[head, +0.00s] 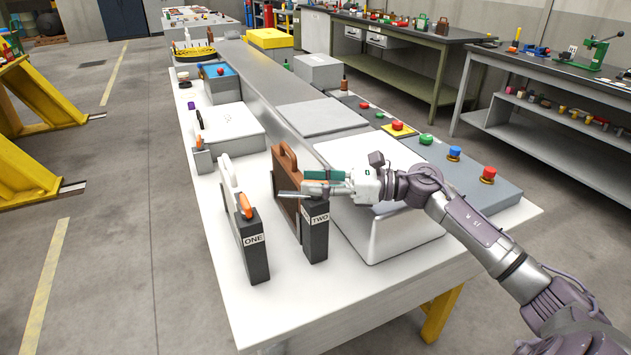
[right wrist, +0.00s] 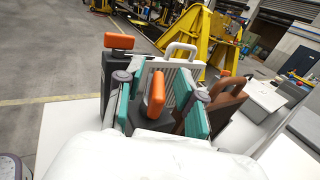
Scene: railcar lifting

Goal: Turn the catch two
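Catch two is a dark upright block labelled TWO (head: 316,232) at the front of the white table, in front of a brown panel with a handle (head: 287,190). In the head view its lever is hidden behind my right gripper (head: 312,184). In the right wrist view its orange lever (right wrist: 157,94) stands between the two teal fingers of my right gripper (right wrist: 158,112). The fingers are apart, with gaps visible beside the lever. Catch one is a similar block labelled ONE (head: 254,246), to the left, with an orange lever (head: 245,206). My left gripper is out of view.
A white panel with a handle (head: 229,185) stands behind catch one. A grey console with coloured push buttons (head: 470,180) lies right of the catches. A smaller block with an orange lever (head: 201,155) stands farther back. The white tabletop (head: 300,300) is bare in front.

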